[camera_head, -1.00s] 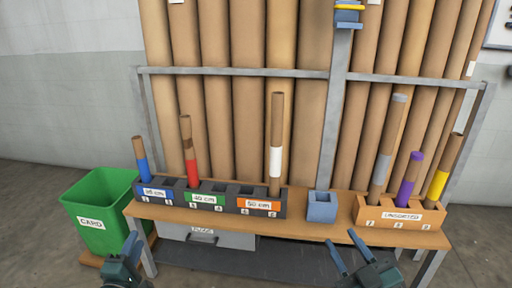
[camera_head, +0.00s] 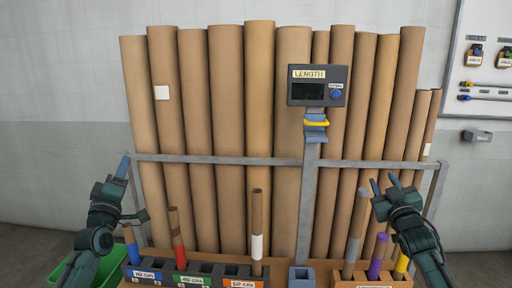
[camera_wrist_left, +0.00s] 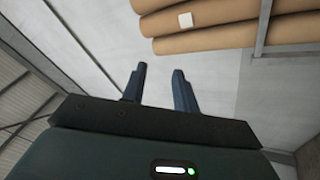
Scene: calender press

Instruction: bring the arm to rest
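My left gripper (camera_head: 134,188) is raised at the left of the head view, in front of the grey rack rail. Its fingers stand apart; in the left wrist view the gap between the fingertips (camera_wrist_left: 158,80) is empty. My right gripper (camera_head: 382,178) is raised at the right, pointing up, with its two fingers apart and nothing seen between them. From the head camera it overlaps the long brown tubes behind and sits above the purple-banded tube (camera_head: 378,258) and yellow-banded tube (camera_head: 401,265). Neither gripper holds anything that I can see.
A bench below carries a dark slotted holder with blue-banded (camera_head: 131,246), red-banded (camera_head: 178,240) and white-banded (camera_head: 257,225) tubes. A grey-banded tube (camera_head: 356,235) stands at right. A length display (camera_head: 317,88) tops a post above a blue block (camera_head: 301,277). A green bin (camera_head: 62,272) is lower left.

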